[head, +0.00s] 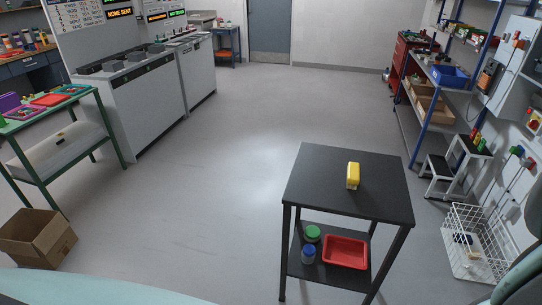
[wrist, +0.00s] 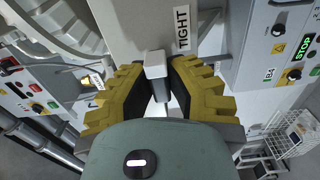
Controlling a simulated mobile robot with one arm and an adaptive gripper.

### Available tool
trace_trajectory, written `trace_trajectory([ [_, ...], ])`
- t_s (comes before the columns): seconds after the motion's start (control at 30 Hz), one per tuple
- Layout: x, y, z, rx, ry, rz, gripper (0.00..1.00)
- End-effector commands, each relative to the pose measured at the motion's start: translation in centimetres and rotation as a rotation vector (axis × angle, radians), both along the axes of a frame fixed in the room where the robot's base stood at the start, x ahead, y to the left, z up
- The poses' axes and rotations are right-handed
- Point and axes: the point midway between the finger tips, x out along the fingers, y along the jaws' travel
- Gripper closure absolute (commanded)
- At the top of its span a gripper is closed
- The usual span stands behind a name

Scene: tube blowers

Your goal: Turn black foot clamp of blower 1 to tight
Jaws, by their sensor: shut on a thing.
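In the wrist view my gripper (wrist: 157,78) has yellow ribbed fingers with dark inner pads. They are closed on a small upright handle (wrist: 155,65), which has a pale grey end and a narrower grey part below. I take it for the foot clamp of the task, though the part I see looks grey, not black. A white label reading TIGHT (wrist: 182,29) is just beyond the handle, slightly to its right. The fingers hide the handle's sides, and my gripper's body hides what is below. Neither the gripper nor the clamp shows in the head view.
In the wrist view, a panel with a lit STOP display (wrist: 302,47) is on the right, and a panel with knobs (wrist: 37,106) is on the left. In the head view, a black table (head: 330,192) holds a yellow object (head: 353,175); the grey floor (head: 230,150) behind is open.

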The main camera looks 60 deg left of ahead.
Motion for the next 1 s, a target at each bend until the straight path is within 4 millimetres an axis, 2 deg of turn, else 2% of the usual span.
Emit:
trace_trajectory([
  [0.2, -0.1, 0.0, -0.2, 0.006, 0.0, -0.002, 1.0],
  [0.23, -0.1, -0.1, -0.2, 0.006, 0.0, -0.002, 0.81],
  [0.5, -0.1, 0.0, -0.1, 0.003, 0.001, -0.002, 0.54],
  [0.77, -0.1, 0.0, -0.1, 0.002, 0.001, -0.001, 0.54],
  [1.0, -1.5, 1.6, -0.2, 0.002, 0.004, 0.0, 0.54],
])
